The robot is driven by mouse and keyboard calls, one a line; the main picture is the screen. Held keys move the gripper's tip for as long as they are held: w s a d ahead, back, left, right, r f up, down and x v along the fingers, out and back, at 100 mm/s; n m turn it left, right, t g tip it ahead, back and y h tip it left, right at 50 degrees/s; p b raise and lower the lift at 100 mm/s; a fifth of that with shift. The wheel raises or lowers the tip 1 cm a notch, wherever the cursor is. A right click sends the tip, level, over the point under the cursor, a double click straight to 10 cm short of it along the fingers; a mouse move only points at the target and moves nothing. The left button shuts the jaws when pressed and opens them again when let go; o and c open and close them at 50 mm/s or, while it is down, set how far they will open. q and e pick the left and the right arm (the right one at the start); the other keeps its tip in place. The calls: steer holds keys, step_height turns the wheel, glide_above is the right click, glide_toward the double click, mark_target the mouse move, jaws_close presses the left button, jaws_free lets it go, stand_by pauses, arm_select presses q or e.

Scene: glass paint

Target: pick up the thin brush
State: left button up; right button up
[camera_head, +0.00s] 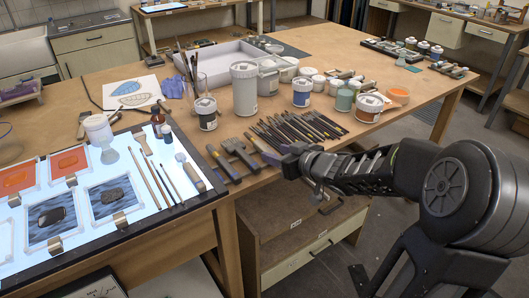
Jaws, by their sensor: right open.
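Several slim brushes (301,129) lie side by side in a row near the front edge of the wooden table. I cannot tell which one is the thin brush. My right gripper (287,163) reaches in from the right, at the table's front edge just in front of the row. Its jaws are open, and no brush shows in them. It hides the nearest ends of some brushes. My left gripper is not in view.
Dark-handled tools (238,155) lie left of the row. The lit panel (124,213) fills the left front. Bare table shows at the right.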

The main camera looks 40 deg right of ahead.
mark_target(267, 150)
steer(key=b+x, duration=0.1)
steer(key=x, duration=0.4)
steer(key=shift+w+a+f, duration=0.1)
stand_by(0.7)
jaws_close()
stand_by(0.3)
